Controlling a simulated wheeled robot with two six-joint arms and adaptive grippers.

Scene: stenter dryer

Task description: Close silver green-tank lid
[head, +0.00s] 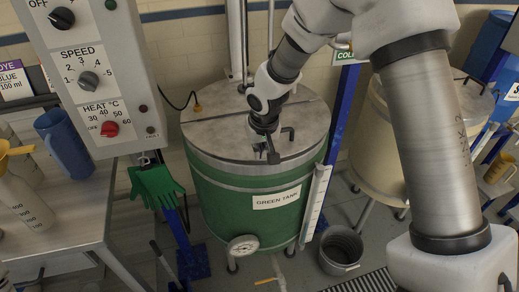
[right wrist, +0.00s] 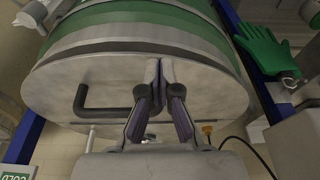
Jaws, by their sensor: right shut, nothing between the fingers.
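The green tank (head: 240,204) stands in the middle of the head view, labelled GREEN TANK. Its round silver lid (head: 215,122) lies flat across the top, with a dark bent handle (head: 289,136) on it. The lid also fills the middle of the right wrist view (right wrist: 205,100), with the handle (right wrist: 95,103) left of the fingers. My right gripper (head: 271,156) is shut and empty over the lid, beside the handle. Its fingertips (right wrist: 158,75) are together; I cannot tell whether they touch the lid. My left gripper is not in view.
A control panel (head: 92,70) with knobs stands at the left, above a table with a blue jug (head: 65,145). Green gloves (head: 155,187) hang beside the tank. A cream tank (head: 378,145) and a grey bucket (head: 341,250) stand to the right.

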